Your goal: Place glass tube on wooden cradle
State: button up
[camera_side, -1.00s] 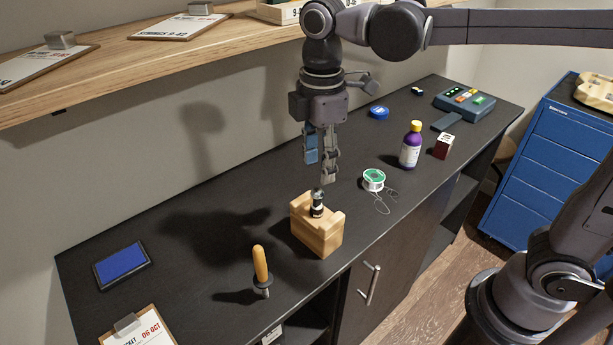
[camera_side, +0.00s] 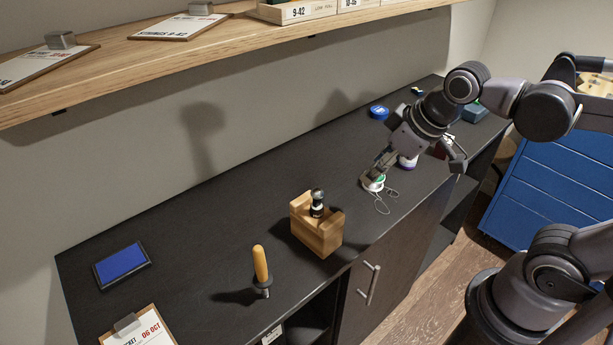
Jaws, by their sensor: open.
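The wooden cradle (camera_side: 318,238) stands on the dark bench top near its front edge. The glass tube (camera_side: 317,203), dark with a pale band and a rounded shiny top, sits upright in the cradle's notch. My gripper (camera_side: 372,181) is well to the right of the cradle, tilted down over the solder spool (camera_side: 375,184). It is open and apart from the tube. Whether its fingers touch the spool cannot be told.
An orange-handled tool (camera_side: 261,264) stands left of the cradle. A blue pad (camera_side: 121,263) and a clipboard (camera_side: 140,328) lie farther left. A blue tin (camera_side: 379,112) is at the back. A wooden shelf (camera_side: 110,58) overhangs the back.

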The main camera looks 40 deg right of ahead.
jog(key=d+f+m, duration=0.1)
jog(key=s+d+f+m+t, duration=0.1)
jog(key=m, duration=0.1)
jog(key=shift+s+d+f+t, duration=0.1)
jog(key=shift+s+f+t, duration=0.1)
jog(key=shift+f+t, duration=0.1)
